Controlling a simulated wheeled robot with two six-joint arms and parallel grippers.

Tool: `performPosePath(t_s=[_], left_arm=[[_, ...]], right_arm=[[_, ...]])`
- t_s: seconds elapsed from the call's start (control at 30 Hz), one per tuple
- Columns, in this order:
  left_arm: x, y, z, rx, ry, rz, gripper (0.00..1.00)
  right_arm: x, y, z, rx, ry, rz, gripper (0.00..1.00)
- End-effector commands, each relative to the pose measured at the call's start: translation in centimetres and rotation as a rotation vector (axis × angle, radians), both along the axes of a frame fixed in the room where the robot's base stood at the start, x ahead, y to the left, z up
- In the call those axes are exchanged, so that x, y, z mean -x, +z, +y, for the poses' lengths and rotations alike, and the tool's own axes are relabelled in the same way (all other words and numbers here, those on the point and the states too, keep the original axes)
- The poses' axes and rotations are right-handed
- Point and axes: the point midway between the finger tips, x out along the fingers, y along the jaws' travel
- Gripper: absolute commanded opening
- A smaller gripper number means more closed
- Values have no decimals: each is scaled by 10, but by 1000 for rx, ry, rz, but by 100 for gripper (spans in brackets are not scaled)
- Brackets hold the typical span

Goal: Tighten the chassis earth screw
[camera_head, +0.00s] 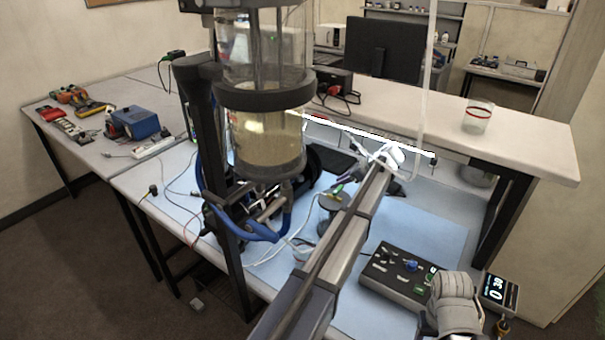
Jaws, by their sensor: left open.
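My left gripper (392,157) is small and pale at the far end of a long grey arm link, above the back of the blue mat (440,235). It is open, and I see nothing between its fingers. I cannot make out a chassis earth screw or a screwdriver.
Blue hoses (250,232) and loose wires crowd the bench below the cylinder. A small display (497,291) stands at the right. A glass (477,117) stands on the raised shelf (530,150). A side table at left holds a blue device (135,122). The mat's right side is fairly clear.

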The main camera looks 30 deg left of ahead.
Motion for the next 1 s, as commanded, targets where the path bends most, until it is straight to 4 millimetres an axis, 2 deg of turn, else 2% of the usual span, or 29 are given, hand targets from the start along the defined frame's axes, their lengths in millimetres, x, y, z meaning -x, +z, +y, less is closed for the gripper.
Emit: performPosePath(t_s=[0.2,0.37,0.8,0.93,1.0], left_arm=[[1,-2,-2,8,16,4,47],[2,-2,10,8,16,3,47],[4,-1,98,7,16,3,47],[5,-2,120,7,16,3,47],[4,-14,126,7,13,3,47]], right_arm=[[0,0,0,0,0,0,64],[0,0,0,0,0,0,64],[0,0,0,0,0,0,64],[0,0,0,0,0,0,64],[0,-12,0,0,0,0,64]])
